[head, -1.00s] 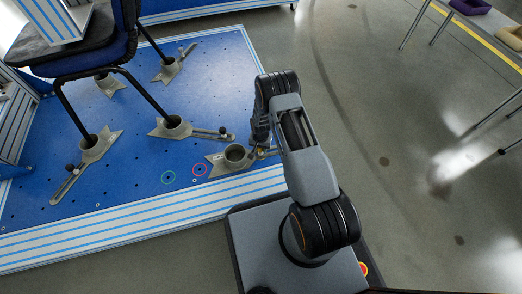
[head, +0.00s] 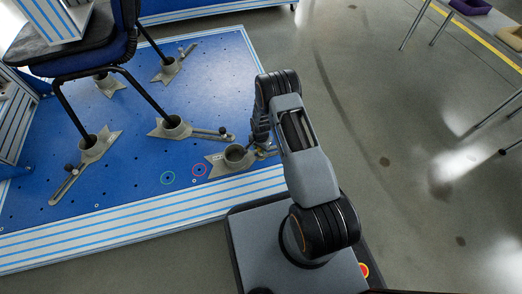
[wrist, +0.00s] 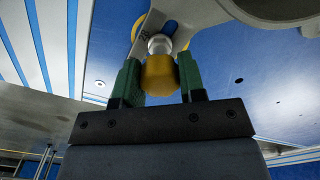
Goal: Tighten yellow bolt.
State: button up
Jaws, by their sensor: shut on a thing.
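The yellow bolt (wrist: 160,76) is in the middle of the wrist view, with a metal shank (wrist: 159,45) going into the slot of a grey clamp arm (wrist: 200,12). My gripper (wrist: 160,80) is shut on the yellow bolt, with a green finger pad on each side of it. In the head view my gripper (head: 262,149) is at the right end of the grey clamp foot (head: 222,165), partly behind my arm. The bolt is too small and covered to make out clearly there.
A blue platform (head: 140,190) with holes and a striped front edge carries the clamp feet. A chair (head: 85,55) stands on it with legs in other clamp feet (head: 172,128). The grey floor (head: 400,200) to the right is clear.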

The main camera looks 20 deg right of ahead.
jog(key=m, duration=0.3)
jog(key=shift+m, duration=0.4)
jog(key=o, duration=0.9)
jog(key=shift+o, duration=0.2)
jog(key=n, duration=0.4)
